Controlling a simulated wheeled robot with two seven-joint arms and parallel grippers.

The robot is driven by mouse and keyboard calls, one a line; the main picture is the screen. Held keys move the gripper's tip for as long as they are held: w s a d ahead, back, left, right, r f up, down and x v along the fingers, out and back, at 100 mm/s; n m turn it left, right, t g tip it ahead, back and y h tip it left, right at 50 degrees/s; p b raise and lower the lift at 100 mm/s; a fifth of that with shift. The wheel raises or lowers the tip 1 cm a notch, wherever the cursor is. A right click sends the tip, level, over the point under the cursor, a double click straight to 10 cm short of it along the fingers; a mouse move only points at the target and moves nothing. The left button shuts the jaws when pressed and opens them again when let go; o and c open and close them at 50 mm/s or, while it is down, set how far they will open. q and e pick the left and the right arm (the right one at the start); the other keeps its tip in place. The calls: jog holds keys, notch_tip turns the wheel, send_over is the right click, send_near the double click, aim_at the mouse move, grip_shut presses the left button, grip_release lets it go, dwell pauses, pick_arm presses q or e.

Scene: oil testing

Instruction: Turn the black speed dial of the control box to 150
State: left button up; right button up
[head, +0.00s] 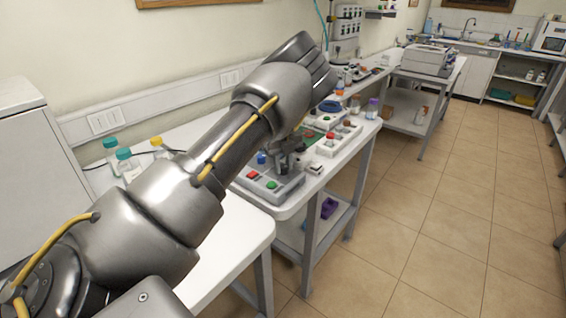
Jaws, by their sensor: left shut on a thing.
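The grey control box (268,192) sits near the front edge of the white table, with a red button (252,174) and a green button (270,184) on its top. My left arm reaches across the view from the left. My left gripper (284,163) is small and dark here, low over the back of the control box. It is shut at the place of the black speed dial, which the fingers and arm hide. The dial's scale and setting cannot be read. My right gripper is not in view.
A second box with a red button (331,139) stands just behind and to the right. Bottles with teal caps (127,164) and a yellow-capped bottle (157,145) stand left of my arm. The white table (238,232) is clear at its near end.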

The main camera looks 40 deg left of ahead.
aim_at(282, 166)
pick_arm(q)
jog(key=m+p, duration=0.1)
jog(key=m, duration=0.3)
jog(key=shift+a+r, duration=0.1)
jog(key=m+p, duration=0.1)
jog(key=m, duration=0.4)
jog(key=shift+m, duration=0.4)
jog(key=shift+w, duration=0.1)
jog(key=o, duration=1)
jog(key=shift+r, duration=0.4)
notch_tip(282, 166, up, 10)
jog(key=shift+a+b, duration=0.2)
jog(key=shift+b, duration=0.2)
jog(key=shift+f, duration=0.1)
